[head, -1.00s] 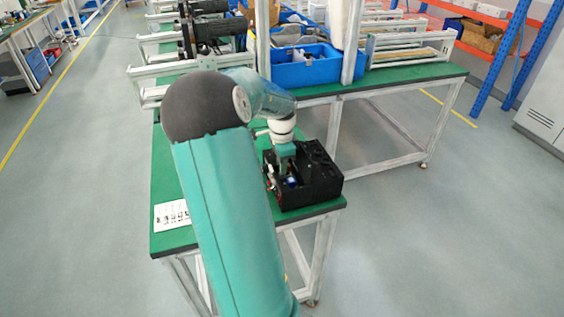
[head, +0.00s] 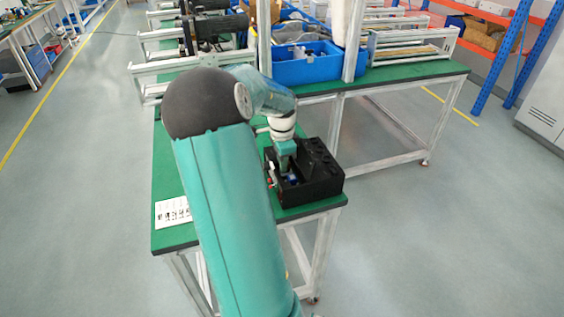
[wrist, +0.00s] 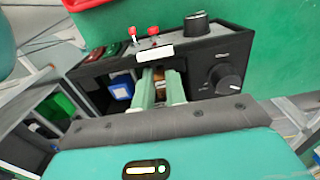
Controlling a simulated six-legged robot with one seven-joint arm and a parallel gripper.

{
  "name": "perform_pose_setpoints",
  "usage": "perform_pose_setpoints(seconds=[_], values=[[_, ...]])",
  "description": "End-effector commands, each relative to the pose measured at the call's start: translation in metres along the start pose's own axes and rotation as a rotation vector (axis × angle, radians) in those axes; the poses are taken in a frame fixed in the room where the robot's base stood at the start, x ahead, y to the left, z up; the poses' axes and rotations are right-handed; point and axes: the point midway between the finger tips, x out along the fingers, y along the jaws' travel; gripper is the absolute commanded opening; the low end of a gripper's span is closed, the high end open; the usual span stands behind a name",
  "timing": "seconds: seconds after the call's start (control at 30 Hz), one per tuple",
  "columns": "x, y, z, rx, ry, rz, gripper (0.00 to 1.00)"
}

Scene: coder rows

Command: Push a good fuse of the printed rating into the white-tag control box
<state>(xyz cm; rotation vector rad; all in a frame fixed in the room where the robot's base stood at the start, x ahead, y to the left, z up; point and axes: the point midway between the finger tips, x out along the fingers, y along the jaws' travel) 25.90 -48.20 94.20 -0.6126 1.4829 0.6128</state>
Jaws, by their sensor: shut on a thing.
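The black control box (head: 325,178) stands on the front part of the green table. In the wrist view the box (wrist: 205,58) carries a white tag (wrist: 155,51) on its top. My gripper (head: 286,160) points down into the open part of the box. In the wrist view, my two pale green fingers (wrist: 160,92) are close together, just below the tag. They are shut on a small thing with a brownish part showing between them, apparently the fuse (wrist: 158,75). Its rating cannot be read, and its lower end and the socket are hidden.
Two red-topped switches (wrist: 143,33) and a black knob (wrist: 196,24) stand near the tag. A larger dial (wrist: 227,78) is to the right. A blue part (wrist: 121,88) lies left of the fingers. A printed sheet (head: 173,212) lies at the table's left edge. Blue bins (head: 305,68) stand behind.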

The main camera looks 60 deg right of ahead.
Motion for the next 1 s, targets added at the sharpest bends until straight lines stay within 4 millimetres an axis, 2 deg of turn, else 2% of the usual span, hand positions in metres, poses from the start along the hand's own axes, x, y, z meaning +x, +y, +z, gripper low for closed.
perform_pose_setpoints(seconds=[0.67,0.7,0.8,1.0], values=[[0.005,0.0,0.0,0.0,0.0,0.0,0.0],[0.0049,-0.0001,0.0,0.0,0.0,0.0,0.19],[0.0049,-0.0001,0.0001,0.0,0.0,0.0,0.38],[0.0049,-0.0001,0.0001,0.0,0.0,0.0,0.38]])
